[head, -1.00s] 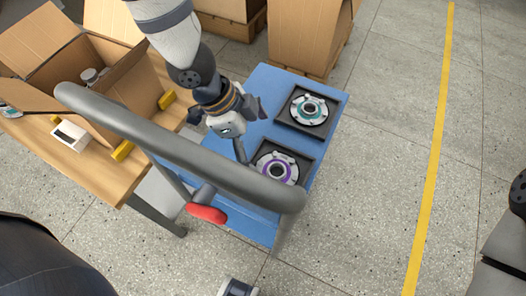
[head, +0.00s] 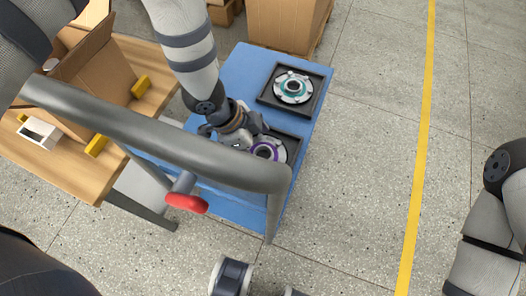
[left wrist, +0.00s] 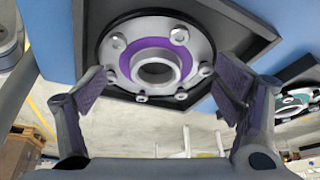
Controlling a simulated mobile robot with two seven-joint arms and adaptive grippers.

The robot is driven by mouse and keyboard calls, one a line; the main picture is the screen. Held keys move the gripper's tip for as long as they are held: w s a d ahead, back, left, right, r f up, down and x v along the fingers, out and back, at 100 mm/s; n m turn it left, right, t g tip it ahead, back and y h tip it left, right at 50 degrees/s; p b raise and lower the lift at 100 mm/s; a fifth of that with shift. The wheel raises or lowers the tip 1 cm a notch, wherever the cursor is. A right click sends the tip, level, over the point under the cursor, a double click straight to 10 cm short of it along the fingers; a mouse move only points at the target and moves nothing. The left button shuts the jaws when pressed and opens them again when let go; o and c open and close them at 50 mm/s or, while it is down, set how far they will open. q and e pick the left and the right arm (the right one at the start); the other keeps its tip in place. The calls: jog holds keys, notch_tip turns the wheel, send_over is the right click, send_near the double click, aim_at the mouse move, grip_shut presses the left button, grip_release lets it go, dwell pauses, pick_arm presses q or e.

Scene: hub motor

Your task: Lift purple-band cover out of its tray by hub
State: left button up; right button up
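The purple-band cover (head: 268,151) lies in its black tray (head: 293,146) on the blue cart top, partly hidden by my left gripper (head: 245,138). In the left wrist view the cover (left wrist: 122,62) is a round metal flange with a purple ring, bolts around its rim and a raised central hub (left wrist: 156,70). My left gripper (left wrist: 165,88) is open in that view, one finger to each side of the hub and apart from it, with nothing held.
A teal-band cover (head: 293,87) sits in a second black tray (head: 262,99) farther back on the blue cart (head: 232,75). A grey cart handle (head: 150,133) crosses in front. A wooden table (head: 75,170) with an open carton (head: 100,85) stands left. Floor to the right is clear.

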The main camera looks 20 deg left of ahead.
pick_arm(q)
jog(key=shift+s, duration=0.15)
jog(key=c, duration=0.9)
